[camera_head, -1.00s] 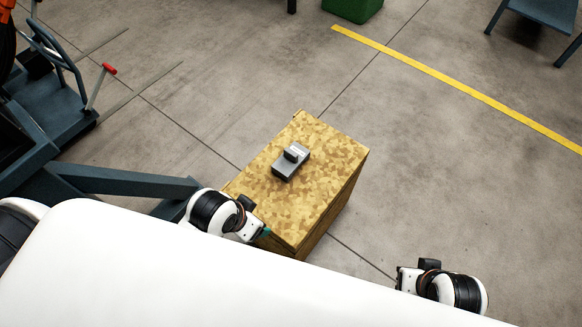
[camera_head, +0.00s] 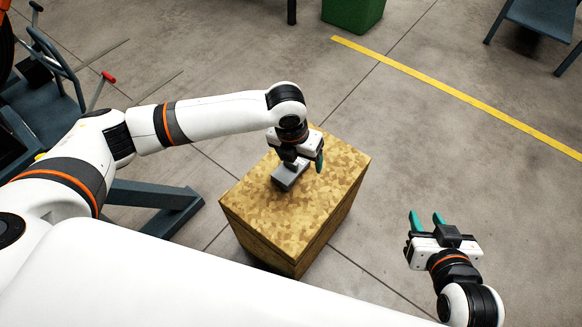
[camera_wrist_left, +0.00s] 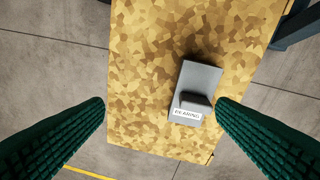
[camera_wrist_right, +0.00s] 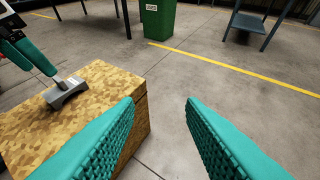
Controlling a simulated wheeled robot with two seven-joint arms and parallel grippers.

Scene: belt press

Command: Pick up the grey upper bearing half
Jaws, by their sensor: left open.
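The grey upper bearing half (camera_head: 290,176) lies on top of the wooden crate (camera_head: 270,222), partly hidden by my left gripper in the head view. In the left wrist view the bearing half (camera_wrist_left: 196,92) shows a flat grey block with a raised part and a white "BEARING" label. My left gripper (camera_head: 302,166) points down above it, with open jaws. In that wrist view the bearing half is between the fingers, closer to the right finger. My right gripper (camera_head: 427,218) is open and empty, right of the crate. The right wrist view also shows the bearing half (camera_wrist_right: 66,90).
A green bin (camera_head: 352,8) stands at the back. A blue-grey table (camera_head: 540,20) is at the far right, and a blue-grey frame (camera_head: 160,205) is left of the crate. A yellow line (camera_head: 450,92) crosses open floor on the right.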

